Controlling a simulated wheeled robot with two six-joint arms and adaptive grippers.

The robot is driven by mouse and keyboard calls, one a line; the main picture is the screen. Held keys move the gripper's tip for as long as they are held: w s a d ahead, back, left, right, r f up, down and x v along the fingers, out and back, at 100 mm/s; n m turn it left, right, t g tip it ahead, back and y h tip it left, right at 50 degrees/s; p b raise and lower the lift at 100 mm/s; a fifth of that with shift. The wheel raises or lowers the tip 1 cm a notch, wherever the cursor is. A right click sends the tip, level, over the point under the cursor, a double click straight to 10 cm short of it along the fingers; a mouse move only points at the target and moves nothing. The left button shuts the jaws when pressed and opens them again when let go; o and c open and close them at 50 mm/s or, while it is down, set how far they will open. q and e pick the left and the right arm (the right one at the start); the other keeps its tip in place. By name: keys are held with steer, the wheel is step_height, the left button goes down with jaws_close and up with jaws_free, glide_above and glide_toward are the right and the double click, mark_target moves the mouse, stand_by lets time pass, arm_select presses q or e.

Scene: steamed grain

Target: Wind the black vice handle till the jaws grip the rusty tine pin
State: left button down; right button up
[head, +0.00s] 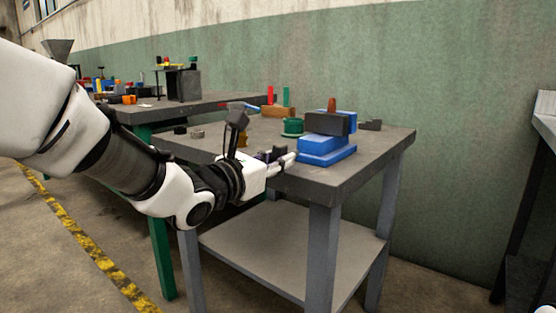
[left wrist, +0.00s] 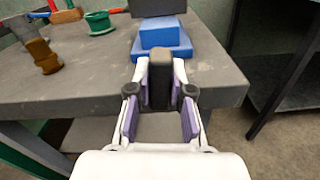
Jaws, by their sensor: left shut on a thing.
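The blue vice (head: 325,152) with dark jaws (head: 327,123) stands on the grey bench near its front right edge. The rusty tine pin (head: 332,104) stands upright at the jaws; I cannot tell whether they touch it. My left gripper (head: 290,159) reaches in from the left at the bench's front edge. In the left wrist view my gripper (left wrist: 160,100) is shut on the black vice handle (left wrist: 160,76), which lies between its purple-lined fingers. The blue vice base (left wrist: 164,42) is just beyond. The pin is out of the wrist view. My right gripper is not seen.
A green spool-like piece (head: 293,127) stands left of the vice. A brown piece (left wrist: 43,56) stands farther left on the bench. Another cluttered table (head: 190,104) is behind left. A lower shelf (head: 290,245) lies under the bench top.

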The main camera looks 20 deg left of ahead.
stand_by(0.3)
arm_select(q)
steer(key=c, duration=1.3)
jaws_free()
